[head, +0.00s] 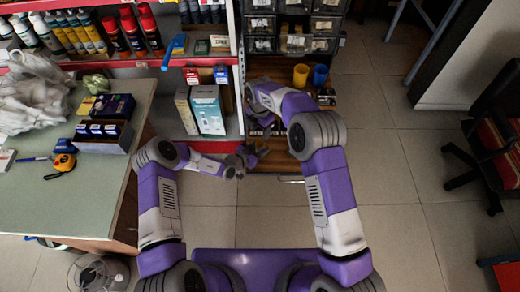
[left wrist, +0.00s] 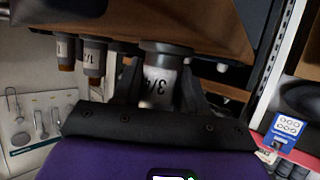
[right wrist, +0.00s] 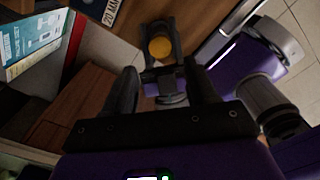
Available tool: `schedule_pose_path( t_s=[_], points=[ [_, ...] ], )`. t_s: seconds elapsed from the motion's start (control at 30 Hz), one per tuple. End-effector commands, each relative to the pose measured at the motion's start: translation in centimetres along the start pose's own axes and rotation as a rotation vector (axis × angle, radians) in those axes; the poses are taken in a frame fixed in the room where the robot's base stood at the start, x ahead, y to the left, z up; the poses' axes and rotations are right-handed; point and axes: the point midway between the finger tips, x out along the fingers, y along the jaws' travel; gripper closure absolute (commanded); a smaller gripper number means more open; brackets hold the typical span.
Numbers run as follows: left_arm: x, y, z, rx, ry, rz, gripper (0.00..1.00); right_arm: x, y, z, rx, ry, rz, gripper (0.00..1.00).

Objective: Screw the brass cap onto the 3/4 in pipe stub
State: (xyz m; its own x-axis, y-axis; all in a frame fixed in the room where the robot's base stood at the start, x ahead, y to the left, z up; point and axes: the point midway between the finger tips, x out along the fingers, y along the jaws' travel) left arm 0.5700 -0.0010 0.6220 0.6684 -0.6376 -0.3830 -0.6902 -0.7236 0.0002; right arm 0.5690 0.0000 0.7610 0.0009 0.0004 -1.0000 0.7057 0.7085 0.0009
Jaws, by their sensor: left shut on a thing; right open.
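The pipe stub marked 3/4 (left wrist: 160,88) has a white label and a dark collar against a wooden board. My left gripper (left wrist: 162,72) has its fingers on both sides of this stub and is shut on it. The stub's free end is hidden behind the gripper in the left wrist view. In the right wrist view a round brass-coloured end, apparently the brass cap (right wrist: 160,47), shows end-on between dark fingers. My right gripper (right wrist: 164,85) is open and faces it, apart from it. How far the cap is on the stub cannot be told.
Smaller labelled stubs (left wrist: 93,62) stand in a row beside the 3/4 stub. Boxes (head: 207,110) stand on a shelf left of the work area. A green-topped table (head: 60,190) is at the left. Open floor (head: 400,190) lies to the right.

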Motion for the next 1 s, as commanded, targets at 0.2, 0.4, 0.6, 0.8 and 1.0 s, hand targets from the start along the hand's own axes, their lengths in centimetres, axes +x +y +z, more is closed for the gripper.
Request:
schedule_pose_path(
  t_s=[0.2,0.4,0.6,0.8,1.0],
  points=[
    [0.0,-0.1,-0.1,0.001,0.002,-0.001,1.00,3.4,-0.1,0.0,0.002,0.002,-0.005,0.43],
    [0.0,-0.1,-0.1,0.001,0.002,-0.001,1.00,6.1,-0.1,0.0,0.002,0.001,-0.002,0.43],
    [0.0,-0.1,-0.1,0.001,0.002,-0.001,1.00,7.3,-0.1,0.0,0.002,0.000,-0.001,0.43],
    [0.0,-0.1,-0.1,0.001,0.002,-0.001,1.00,7.4,0.0,0.0,0.002,0.000,0.000,0.43],
    [0.0,-0.1,-0.1,0.001,0.002,-0.001,1.00,7.4,-0.1,0.0,0.002,0.000,-0.001,0.62]
  ],
)
